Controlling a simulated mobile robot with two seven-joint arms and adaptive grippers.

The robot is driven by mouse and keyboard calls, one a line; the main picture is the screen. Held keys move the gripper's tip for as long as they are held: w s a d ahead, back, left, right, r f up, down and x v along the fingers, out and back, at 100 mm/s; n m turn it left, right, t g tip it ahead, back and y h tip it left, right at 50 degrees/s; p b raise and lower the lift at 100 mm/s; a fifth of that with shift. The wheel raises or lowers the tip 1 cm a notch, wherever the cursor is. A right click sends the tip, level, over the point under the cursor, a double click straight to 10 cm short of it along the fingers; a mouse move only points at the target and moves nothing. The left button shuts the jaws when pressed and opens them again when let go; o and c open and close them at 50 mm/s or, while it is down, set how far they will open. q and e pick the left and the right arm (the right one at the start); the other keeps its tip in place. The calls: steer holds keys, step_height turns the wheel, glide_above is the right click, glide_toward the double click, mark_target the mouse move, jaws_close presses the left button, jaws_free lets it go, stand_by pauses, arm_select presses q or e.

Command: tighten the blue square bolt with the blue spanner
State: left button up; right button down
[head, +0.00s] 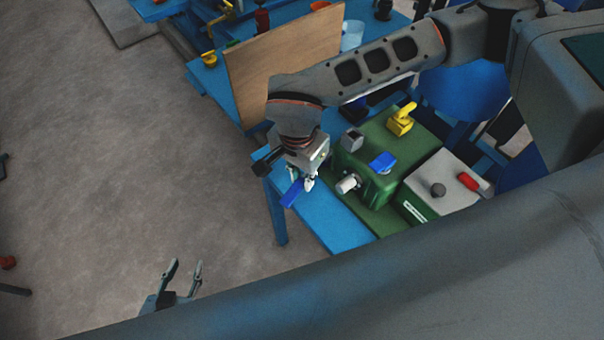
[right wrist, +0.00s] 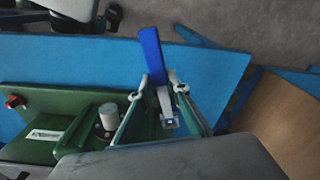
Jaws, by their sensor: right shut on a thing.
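The blue spanner (head: 292,193) is in my right gripper (head: 309,183), above the blue bench's front edge in the head view. In the right wrist view the spanner (right wrist: 151,50) runs up and away between the fingertips of the right gripper (right wrist: 157,82), which is shut on it. My left gripper (head: 183,278) is open and empty over the floor at the lower left.
A green machine (head: 377,187) with a blue part (head: 382,162), a yellow part (head: 402,119) and a white knob (head: 347,184) stands beside the right gripper. A wooden panel (head: 265,70) stands behind it. The blue bench (head: 335,228) has a bare strip in front.

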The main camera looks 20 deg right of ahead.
mark_target(300, 182)
steer(key=shift+f+b, duration=0.4)
steer(key=shift+f, duration=0.5)
steer(key=c, duration=1.8)
jaws_free()
steer(key=shift+c, duration=0.2)
step_height(300, 182, up, 12)
steer(key=shift+s+a, duration=0.25)
steer(key=shift+a, duration=0.1)
